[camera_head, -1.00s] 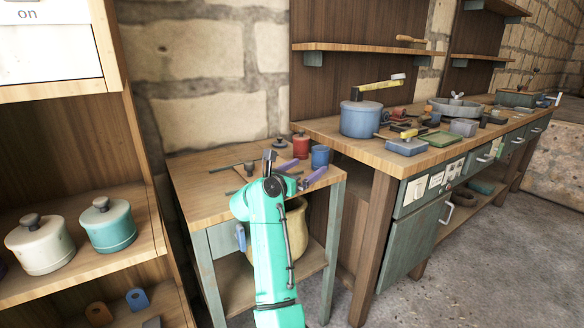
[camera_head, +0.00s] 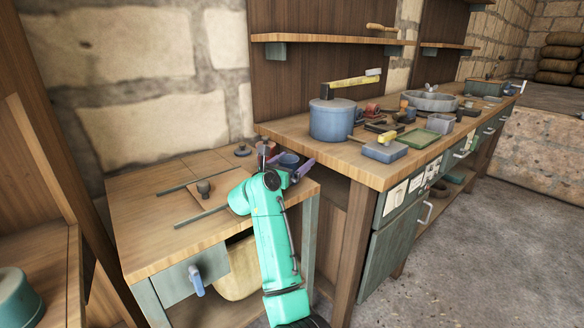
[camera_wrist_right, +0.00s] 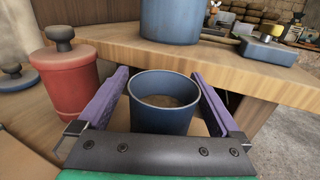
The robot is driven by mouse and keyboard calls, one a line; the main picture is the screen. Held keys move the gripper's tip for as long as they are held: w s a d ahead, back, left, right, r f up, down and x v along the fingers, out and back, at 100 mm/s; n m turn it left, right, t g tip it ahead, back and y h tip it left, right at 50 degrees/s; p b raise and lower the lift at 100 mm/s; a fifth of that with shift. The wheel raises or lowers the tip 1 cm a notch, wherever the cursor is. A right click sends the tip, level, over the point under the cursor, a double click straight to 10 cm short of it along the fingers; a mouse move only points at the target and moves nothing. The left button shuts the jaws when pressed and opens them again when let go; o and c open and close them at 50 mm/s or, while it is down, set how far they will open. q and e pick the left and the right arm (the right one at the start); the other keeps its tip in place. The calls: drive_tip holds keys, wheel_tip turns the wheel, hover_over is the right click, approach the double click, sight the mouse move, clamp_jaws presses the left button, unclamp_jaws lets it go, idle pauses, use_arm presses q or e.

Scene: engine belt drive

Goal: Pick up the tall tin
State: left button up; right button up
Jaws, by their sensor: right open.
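A blue, open-topped tin (camera_head: 289,159) stands at the back right of the small wooden table. It stands upright between the fingers of my right gripper (camera_wrist_right: 163,78) in the right wrist view (camera_wrist_right: 161,117). The purple fingers are open, one on each side of it, with a visible gap at its rim. A red lidded tin with a dark knob (camera_wrist_right: 68,84) stands just left of the left finger; the arm partly hides it in the head view. I cannot tell for sure which one is the tall tin. My left gripper is out of view.
The small table (camera_head: 137,224) carries a board with a dark knob (camera_head: 204,188), thin rods and a small dark lid (camera_head: 243,150). The higher workbench (camera_head: 345,170) rises close behind and right of the blue tin, with a large blue pot (camera_head: 332,121) near its edge.

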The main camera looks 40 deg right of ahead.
drive_tip(key=shift+w+d+f, duration=0.2)
drive_tip(key=shift+d, duration=0.05)
drive_tip(key=shift+s+a+r, duration=0.2)
drive_tip(key=shift+a+r, duration=0.05)
drive_tip(key=shift+s+a+r, duration=0.2)
drive_tip(key=shift+a+r, duration=0.05)
drive_tip(key=c, duration=1)
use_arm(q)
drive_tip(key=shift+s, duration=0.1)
use_arm(e)
drive_tip(key=shift+f, duration=0.15)
drive_tip(key=c, duration=0.4)
drive_tip(key=shift+d+r, duration=0.1)
drive_tip(key=shift+r, duration=0.2)
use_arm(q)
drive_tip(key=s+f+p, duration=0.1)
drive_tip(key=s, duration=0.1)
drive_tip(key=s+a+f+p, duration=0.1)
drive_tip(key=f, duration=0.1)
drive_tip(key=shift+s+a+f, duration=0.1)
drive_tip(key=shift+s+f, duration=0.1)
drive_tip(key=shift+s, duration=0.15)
use_arm(e)
wheel_tip(320, 180, up, 20)
drive_tip(key=shift+f, duration=0.25)
